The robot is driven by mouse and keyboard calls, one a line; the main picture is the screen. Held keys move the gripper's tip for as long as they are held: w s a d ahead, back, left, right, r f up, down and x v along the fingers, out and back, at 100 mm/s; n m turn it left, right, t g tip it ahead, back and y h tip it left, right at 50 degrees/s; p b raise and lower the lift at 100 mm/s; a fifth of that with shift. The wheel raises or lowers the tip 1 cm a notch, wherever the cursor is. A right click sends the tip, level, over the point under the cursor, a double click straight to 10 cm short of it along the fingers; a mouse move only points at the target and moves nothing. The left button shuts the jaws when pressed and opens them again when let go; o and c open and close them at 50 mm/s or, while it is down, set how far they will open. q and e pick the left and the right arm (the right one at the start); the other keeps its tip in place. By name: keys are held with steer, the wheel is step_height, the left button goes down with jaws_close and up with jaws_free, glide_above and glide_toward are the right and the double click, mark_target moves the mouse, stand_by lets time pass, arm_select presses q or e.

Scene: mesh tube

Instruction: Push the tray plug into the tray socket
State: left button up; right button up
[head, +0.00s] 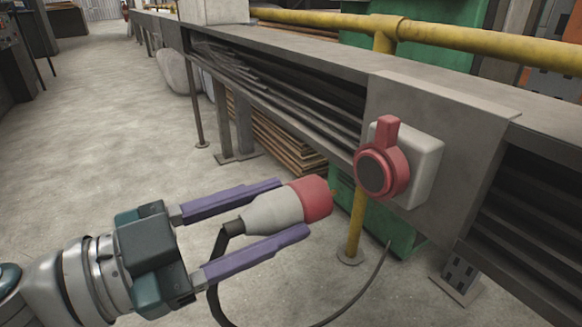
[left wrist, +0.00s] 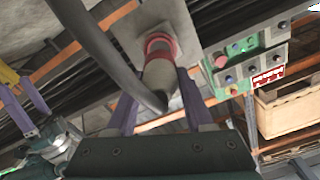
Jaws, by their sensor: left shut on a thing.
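The tray plug (head: 275,210) has a pale body, a red front collar and a black cable at its rear. My left gripper (head: 295,208) is shut on it, one purple finger on each side. The tray socket (head: 382,170) is a round red fitting with a dark grey face and a red upper tab, on a pale box fixed to a metal plate. In the head view the plug's front is a short gap to the left of the socket. In the left wrist view the plug (left wrist: 158,75) hides most of the socket. My right gripper (left wrist: 30,100) shows blurred there at the left.
The plate hangs on a long metal cable tray (head: 300,70). A yellow rail (head: 480,40) runs behind it. The black cable (head: 375,285) loops below the gripper. Green boxes and stacked boards stand behind the tray. The floor at left is clear.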

mark_target(327, 192)
arm_select(q)
steer(key=shift+b+x, duration=1.15)
steer(key=shift+x, duration=1.8)
steer(key=shift+p, duration=0.8)
steer(key=shift+w+d, duration=0.35)
steer(key=shift+d, duration=0.1)
stand_by(0.4)
steer(key=o, duration=1.3)
steer(key=shift+o, duration=0.2)
